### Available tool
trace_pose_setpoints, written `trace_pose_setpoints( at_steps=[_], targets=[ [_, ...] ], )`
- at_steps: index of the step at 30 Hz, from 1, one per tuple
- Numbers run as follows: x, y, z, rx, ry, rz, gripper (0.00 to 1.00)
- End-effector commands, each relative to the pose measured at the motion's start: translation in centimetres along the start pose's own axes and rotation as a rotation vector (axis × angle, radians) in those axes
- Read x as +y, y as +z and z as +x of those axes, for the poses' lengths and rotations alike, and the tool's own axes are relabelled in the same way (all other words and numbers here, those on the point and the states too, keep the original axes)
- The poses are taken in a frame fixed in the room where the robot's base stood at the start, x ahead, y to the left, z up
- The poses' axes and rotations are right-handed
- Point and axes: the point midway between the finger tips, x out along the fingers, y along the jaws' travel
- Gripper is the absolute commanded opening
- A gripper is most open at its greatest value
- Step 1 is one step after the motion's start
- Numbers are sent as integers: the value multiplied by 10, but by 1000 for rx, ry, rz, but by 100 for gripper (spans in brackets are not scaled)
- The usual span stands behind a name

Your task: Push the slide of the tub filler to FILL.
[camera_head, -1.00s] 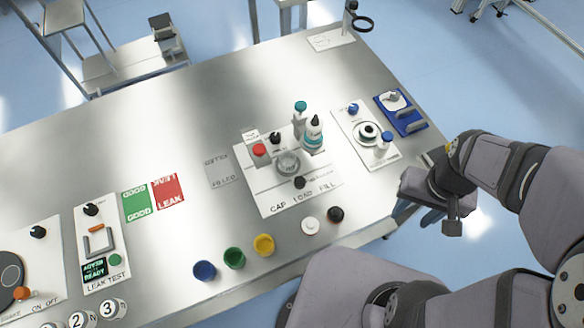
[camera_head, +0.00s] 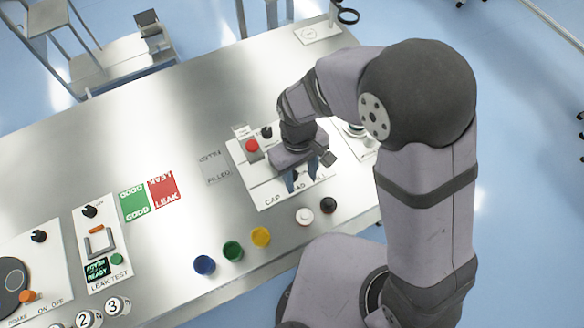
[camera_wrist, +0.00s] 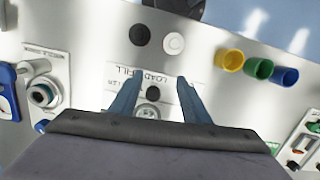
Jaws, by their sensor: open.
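The tub filler is a white panel (camera_head: 252,183) marked CAP, LOAD and FILL along its near edge. It also shows upside down in the wrist view (camera_wrist: 118,86). Its slide appears as a black knob (camera_wrist: 153,94) in line with the LOAD mark. Behind the knob is a round clear holder (camera_wrist: 148,112), partly hidden by my gripper body. My gripper (camera_head: 302,180) is over the panel, pointing down, with its blue fingers apart. In the wrist view my gripper (camera_wrist: 160,77) has the knob between its fingers in the picture; contact cannot be told.
A red button (camera_head: 252,146) stands at the panel's back left. White (camera_head: 304,216) and black (camera_head: 328,205) caps lie in front, with yellow (camera_head: 261,237), green (camera_head: 232,251) and blue (camera_head: 204,265) cups further left. Another panel (camera_wrist: 45,90) stands beside the filler, on its FILL side.

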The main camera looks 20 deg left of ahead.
Motion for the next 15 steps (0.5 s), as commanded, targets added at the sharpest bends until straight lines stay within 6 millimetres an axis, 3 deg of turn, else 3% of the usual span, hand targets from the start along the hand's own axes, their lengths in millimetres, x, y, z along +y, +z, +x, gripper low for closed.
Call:
trace_pose_setpoints(
  at_steps=[1, 4, 15],
  targets=[
    [2, -19, -9, 44, 4, -20, 43],
    [5, -46, -24, 111, 14, -80, 43],
    [5, -46, -21, 114, 19, -167, 43]
  ],
)
